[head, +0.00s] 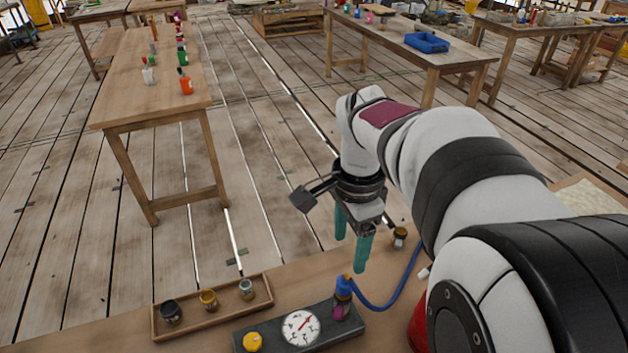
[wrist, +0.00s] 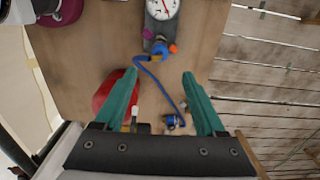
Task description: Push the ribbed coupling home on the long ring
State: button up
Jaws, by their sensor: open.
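My gripper (head: 350,254) has two green fingers, spread apart with nothing between them. It hangs above the bench near the gauge block (head: 270,330). In the wrist view my gripper (wrist: 160,73) points toward a blue hose (wrist: 152,78). One hose end meets a blue fitting (head: 344,287) beside a magenta part (head: 339,312) at the block's right end. The other end runs to a small metal-and-blue coupling (wrist: 174,122), which lies between the fingers in the wrist picture, lower down on the bench. I cannot tell for sure which part is the ribbed coupling or the long ring.
A wooden tray (head: 156,324) holding three small cups or fittings stands left of the block. The block carries a dial (head: 300,328) and a yellow knob (head: 253,342). A red rounded object (wrist: 112,92) sits by the hose. Other worktables stand farther off.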

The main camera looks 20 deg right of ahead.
jog(key=shift+r, duration=1.7)
jog(key=s+a+f+n+y, duration=0.1)
jog(key=s+a+f+n, duration=0.2)
jog(key=s+a+n, duration=0.3)
jog(key=s+a+f+n, duration=0.4)
jog(key=s+a+n, duration=0.2)
jog(key=s, duration=0.5)
jog(key=shift+a+y, duration=0.4)
jog(key=shift+a, duration=0.1)
